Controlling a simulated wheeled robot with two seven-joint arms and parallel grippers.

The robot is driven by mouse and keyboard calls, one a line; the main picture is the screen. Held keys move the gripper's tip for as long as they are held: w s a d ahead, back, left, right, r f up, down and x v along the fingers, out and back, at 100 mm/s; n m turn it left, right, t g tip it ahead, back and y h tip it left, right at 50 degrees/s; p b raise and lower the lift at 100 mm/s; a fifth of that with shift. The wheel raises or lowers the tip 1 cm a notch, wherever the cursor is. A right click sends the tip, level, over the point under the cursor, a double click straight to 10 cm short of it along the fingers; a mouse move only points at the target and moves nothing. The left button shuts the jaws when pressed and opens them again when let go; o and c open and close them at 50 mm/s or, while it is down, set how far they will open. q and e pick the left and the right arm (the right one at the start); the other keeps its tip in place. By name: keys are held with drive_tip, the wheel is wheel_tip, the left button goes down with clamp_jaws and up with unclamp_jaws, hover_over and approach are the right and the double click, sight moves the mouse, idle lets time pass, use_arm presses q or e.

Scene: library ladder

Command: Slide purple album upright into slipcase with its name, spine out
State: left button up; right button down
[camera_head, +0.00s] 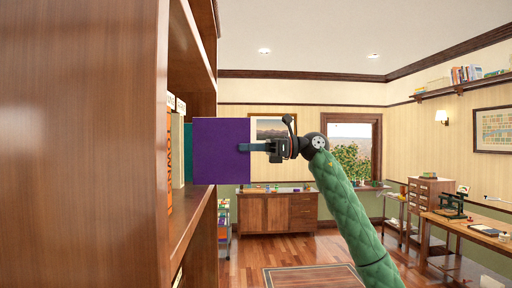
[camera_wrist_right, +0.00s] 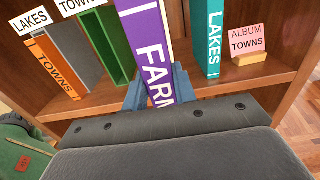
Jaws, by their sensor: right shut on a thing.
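The purple album (camera_head: 220,152) is upright in my right gripper (camera_head: 277,148), at the front of the bookcase. In the right wrist view its spine (camera_wrist_right: 148,45) faces me, tilted in the picture, with white letters starting "FARM"; the rest is hidden. My right gripper's fingers (camera_wrist_right: 158,88) close on both sides of it. Left of it stand a green slipcase (camera_wrist_right: 112,48), open toward me, and a grey case or book (camera_wrist_right: 65,60). Labels "LAKES" (camera_wrist_right: 30,20) and "TOWNS" (camera_wrist_right: 80,5) show above. I see no label for the purple album's name. My left gripper is out of view.
An orange "TOWNS" album (camera_wrist_right: 52,68) stands at the left. A teal "LAKES" album (camera_wrist_right: 212,38) stands right of the purple one. Further right a card "ALBUM TOWNS" (camera_wrist_right: 246,40) sits on a small wooden stand. The bookcase side panel (camera_head: 80,140) fills the head view's left.

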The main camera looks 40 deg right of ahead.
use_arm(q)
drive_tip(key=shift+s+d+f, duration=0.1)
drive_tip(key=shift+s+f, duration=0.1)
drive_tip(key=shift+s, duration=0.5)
use_arm(e)
drive_tip(key=shift+x, duration=0.95)
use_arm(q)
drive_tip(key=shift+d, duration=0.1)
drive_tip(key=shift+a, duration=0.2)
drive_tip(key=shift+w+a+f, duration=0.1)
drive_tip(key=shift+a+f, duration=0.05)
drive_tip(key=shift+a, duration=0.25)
use_arm(e)
drive_tip(key=shift+r, duration=0.1)
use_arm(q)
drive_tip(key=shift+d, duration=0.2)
